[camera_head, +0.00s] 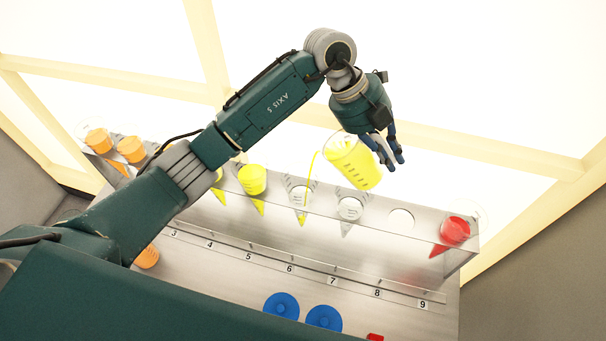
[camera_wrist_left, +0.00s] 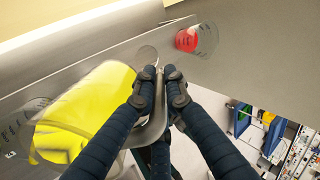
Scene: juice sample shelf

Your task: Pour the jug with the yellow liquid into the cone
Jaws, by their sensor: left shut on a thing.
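My left gripper (camera_head: 388,150) is shut on the jug of yellow liquid (camera_head: 355,165), above the metal shelf. The jug is tilted with its mouth to the left. A thin yellow stream (camera_head: 311,175) falls from its lip into a clear cone (camera_head: 297,192) in the shelf, and some yellow shows in that cone. In the left wrist view the fingers (camera_wrist_left: 160,76) close at the jug's handle, and the yellow jug (camera_wrist_left: 88,112) lies to their left. My right gripper is not in view.
Left of that cone are yellow-filled cones (camera_head: 252,180) and orange ones (camera_head: 131,149). Right of it are an empty cone (camera_head: 350,208), an empty hole (camera_head: 401,219) and a red-filled cone (camera_head: 455,231). Blue round items (camera_head: 324,318) sit on the lower surface.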

